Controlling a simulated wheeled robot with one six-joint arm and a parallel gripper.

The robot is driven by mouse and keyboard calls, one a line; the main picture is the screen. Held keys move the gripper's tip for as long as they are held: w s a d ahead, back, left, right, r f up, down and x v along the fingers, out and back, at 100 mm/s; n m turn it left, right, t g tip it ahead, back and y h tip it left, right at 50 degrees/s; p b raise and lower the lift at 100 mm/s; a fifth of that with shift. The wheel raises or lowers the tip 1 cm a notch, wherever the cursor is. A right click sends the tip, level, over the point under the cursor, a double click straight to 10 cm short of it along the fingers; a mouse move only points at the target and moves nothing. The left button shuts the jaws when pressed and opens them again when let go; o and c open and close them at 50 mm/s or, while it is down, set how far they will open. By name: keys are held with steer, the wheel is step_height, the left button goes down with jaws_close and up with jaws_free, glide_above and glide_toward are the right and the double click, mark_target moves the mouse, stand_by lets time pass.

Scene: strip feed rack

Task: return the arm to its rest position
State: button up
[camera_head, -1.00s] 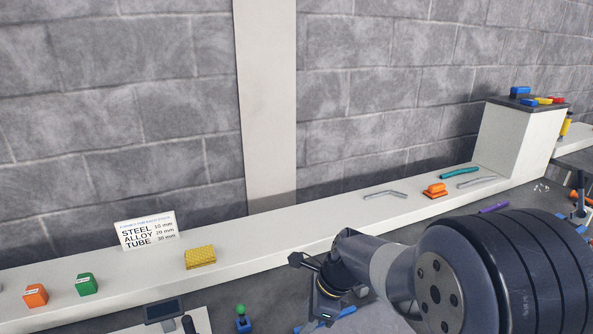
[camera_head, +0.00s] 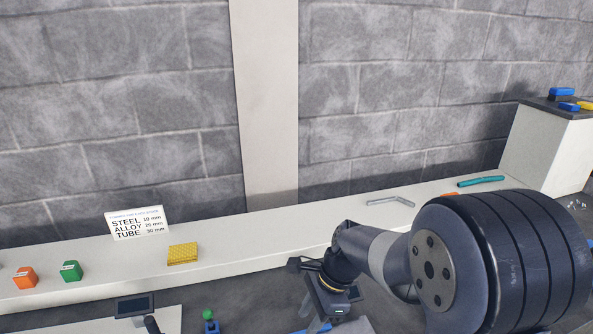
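My arm reaches in from the lower right in the head view, with a large dark ribbed joint in front. Its wrist bends down to my gripper (camera_head: 316,322) at the bottom edge of the picture. The gripper hangs over the grey surface in front of the white ledge (camera_head: 250,236). Its fingertips are small and partly cut off, so I cannot tell whether they are open or shut or hold anything.
On the ledge are an orange block (camera_head: 25,278), a green block (camera_head: 70,271), a yellow block (camera_head: 183,254), a lettered sign (camera_head: 138,223), a bent grey tube (camera_head: 390,201) and a teal tube (camera_head: 481,181). A white pedestal (camera_head: 545,150) stands right. A grey wall is behind.

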steer(key=shift+s+a+f, duration=0.1)
steer(key=shift+a+f, duration=0.1)
steer(key=shift+f, duration=1.5)
steer(key=shift+r, duration=0.1)
